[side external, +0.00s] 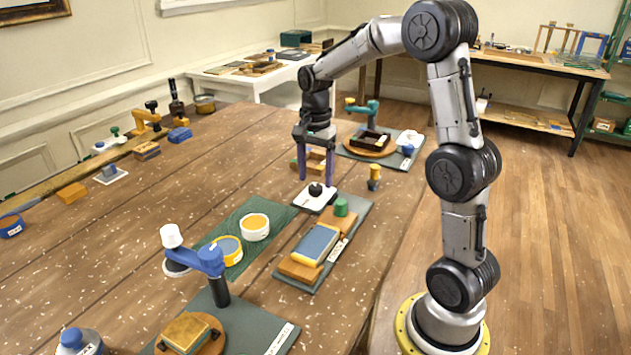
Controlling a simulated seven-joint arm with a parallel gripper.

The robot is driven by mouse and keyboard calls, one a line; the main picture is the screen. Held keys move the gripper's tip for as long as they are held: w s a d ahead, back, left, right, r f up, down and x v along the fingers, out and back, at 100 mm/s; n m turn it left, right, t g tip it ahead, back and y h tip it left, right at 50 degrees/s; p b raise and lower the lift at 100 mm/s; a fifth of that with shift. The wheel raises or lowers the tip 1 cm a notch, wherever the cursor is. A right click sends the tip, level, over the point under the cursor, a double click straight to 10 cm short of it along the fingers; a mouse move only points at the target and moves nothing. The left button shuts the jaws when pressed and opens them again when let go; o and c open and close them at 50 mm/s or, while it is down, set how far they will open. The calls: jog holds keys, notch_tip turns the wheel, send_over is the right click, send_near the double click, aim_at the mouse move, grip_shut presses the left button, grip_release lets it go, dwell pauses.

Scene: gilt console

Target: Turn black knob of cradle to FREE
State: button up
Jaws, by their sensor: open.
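The black knob (315,189) sits on a small white plate (318,203) near the middle of the side external view. In the picture the fingertips lie just above the knob, one to each side. I cannot tell whether they touch it. The FREE marking and the knob's pointing direction are too small to read.
A dark board (290,276) with a blue-topped book-like block and a green knob lies in front. Tubs stand on a green mat (210,238) to the left. The left middle of the table (150,215) is clear.

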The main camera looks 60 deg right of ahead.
jog(key=shift+f, duration=1.2)
grip_shut()
